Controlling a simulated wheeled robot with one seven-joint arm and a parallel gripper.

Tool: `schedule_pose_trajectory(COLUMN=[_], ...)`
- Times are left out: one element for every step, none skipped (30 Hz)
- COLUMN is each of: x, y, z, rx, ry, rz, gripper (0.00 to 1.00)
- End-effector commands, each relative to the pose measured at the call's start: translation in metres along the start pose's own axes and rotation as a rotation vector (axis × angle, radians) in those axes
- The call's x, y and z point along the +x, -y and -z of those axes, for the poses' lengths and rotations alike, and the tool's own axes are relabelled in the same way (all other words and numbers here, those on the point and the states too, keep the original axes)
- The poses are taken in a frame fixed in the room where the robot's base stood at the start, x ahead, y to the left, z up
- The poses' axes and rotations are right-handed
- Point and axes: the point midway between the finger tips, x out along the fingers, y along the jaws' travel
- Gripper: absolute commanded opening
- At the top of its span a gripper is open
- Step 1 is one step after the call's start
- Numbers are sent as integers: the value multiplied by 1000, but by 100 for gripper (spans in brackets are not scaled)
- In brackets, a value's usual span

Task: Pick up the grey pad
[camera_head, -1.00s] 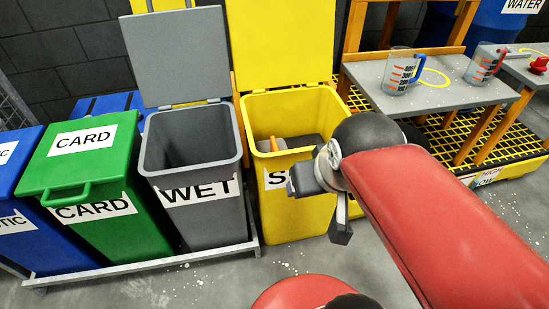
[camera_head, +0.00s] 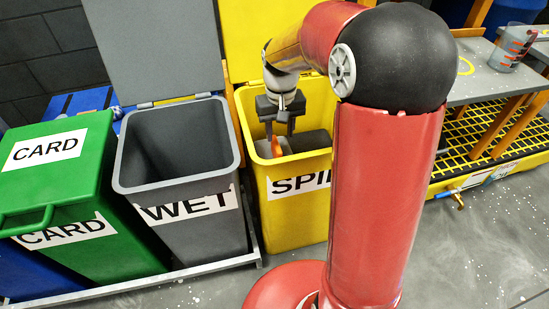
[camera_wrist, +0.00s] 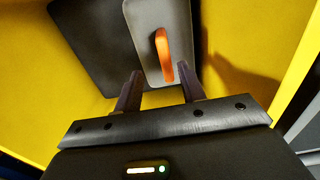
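A dark grey pad (camera_wrist: 95,55) lies inside the yellow bin (camera_head: 295,215). It also shows in the head view (camera_head: 313,141), behind the bin's front rim. A lighter grey plate (camera_wrist: 142,18) with an orange handle (camera_wrist: 163,55) overlaps the pad's edge in the wrist view. I cannot tell for sure which of the two the task means. My gripper (camera_wrist: 160,70) is open and empty, its two fingers spread apart. In the head view my gripper (camera_head: 280,130) points down into the bin mouth, over the orange handle. The fingertips seem apart from both things.
The bin's yellow walls stand close around my gripper. An open grey WET bin (camera_head: 180,150) and a green CARD bin (camera_head: 75,195) stand to its left. A grey table (camera_head: 490,80) with a measuring jug (camera_head: 512,48) is at the right, above a yellow grating (camera_head: 480,130).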

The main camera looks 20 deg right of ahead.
Motion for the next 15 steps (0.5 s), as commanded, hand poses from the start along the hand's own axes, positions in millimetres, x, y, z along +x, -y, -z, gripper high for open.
schedule_pose_trajectory(x=[8, 11, 16, 19, 22, 27, 30, 35, 42, 47, 51, 56, 60, 64, 67], y=[0, 0, 1, 1, 1, 2, 3, 4, 6, 7, 8, 8, 8, 8, 8], z=[0, 0, 0, 0, 0, 0, 0, 1, 1, 2, 2, 3, 2, 2, 2], rx=[0, 0, 0, 0, 0, -1, 0, 0, -1, -1, -1, -1, 0, 0, 0], ry=[2, 3, 3, 2, 3, 3, 3, 2, 3, 4, 3, 3, 3, 2, 2], rz=[0, 0, 0, 0, 0, 0, 1, 1, 1, 0, 0, 0, -1, -1, 0], gripper=[40, 40, 40, 40, 40, 40, 40, 40, 40, 40, 40, 40, 40, 40, 40])
